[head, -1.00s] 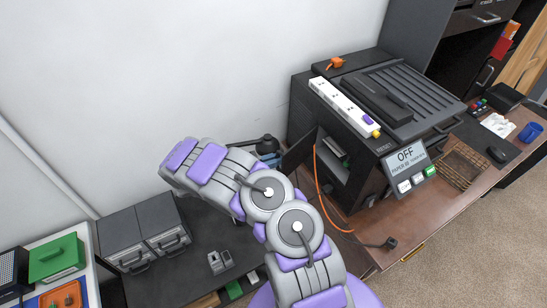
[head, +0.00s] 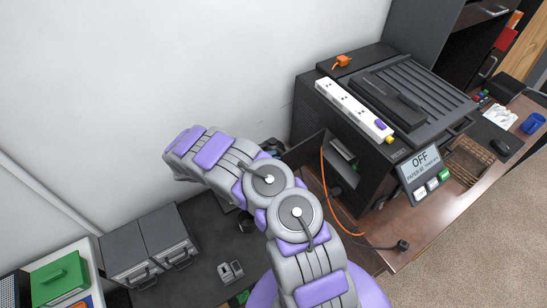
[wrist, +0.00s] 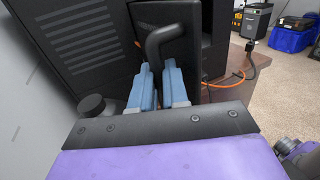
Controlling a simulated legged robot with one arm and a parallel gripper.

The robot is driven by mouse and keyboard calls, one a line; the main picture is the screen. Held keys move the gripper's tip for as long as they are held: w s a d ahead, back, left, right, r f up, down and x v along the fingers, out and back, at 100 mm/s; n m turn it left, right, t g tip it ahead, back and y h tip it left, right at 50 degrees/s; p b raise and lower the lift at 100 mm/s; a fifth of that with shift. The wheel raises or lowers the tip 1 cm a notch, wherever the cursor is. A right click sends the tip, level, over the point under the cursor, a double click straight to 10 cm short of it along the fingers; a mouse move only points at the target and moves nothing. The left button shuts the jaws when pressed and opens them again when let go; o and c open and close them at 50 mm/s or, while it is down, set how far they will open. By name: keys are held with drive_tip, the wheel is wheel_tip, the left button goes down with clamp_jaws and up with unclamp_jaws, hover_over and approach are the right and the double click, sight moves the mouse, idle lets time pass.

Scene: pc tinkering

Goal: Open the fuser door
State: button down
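The black printer (head: 345,120) stands at the back right with its fuser door (head: 306,150) on its left side. The door stands out from the body at an angle, and the inside shows beside it. In the wrist view the door (wrist: 150,12) has a black bent handle (wrist: 165,38). My gripper (wrist: 158,84) has two light blue fingers close together, one on each side of the handle's lower end, and appears closed on it. In the head view my arm hides most of the gripper.
A white power strip (head: 352,108) lies on the printer, and a display reading OFF (head: 421,170) is on its front. An orange cable (head: 328,195) hangs by the opening. Grey drawer boxes (head: 148,247) stand at the lower left. The wall is close behind my arm.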

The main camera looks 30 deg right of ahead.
drive_tip(key=c, duration=1.5)
unclamp_jaws()
drive_tip(key=shift+d, duration=0.15)
drive_tip(key=shift+o, duration=0.6)
drive_tip(key=shift+d+f, duration=0.1)
drive_tip(key=shift+d, duration=0.2)
drive_tip(key=shift+a, duration=0.15)
drive_tip(key=p+v, duration=0.2)
drive_tip(key=v, duration=1.5)
drive_tip(key=shift+a+f+p, duration=0.25)
drive_tip(key=shift+f+p, duration=0.05)
drive_tip(key=shift+w+r, duration=0.15)
drive_tip(key=shift+r, duration=0.1)
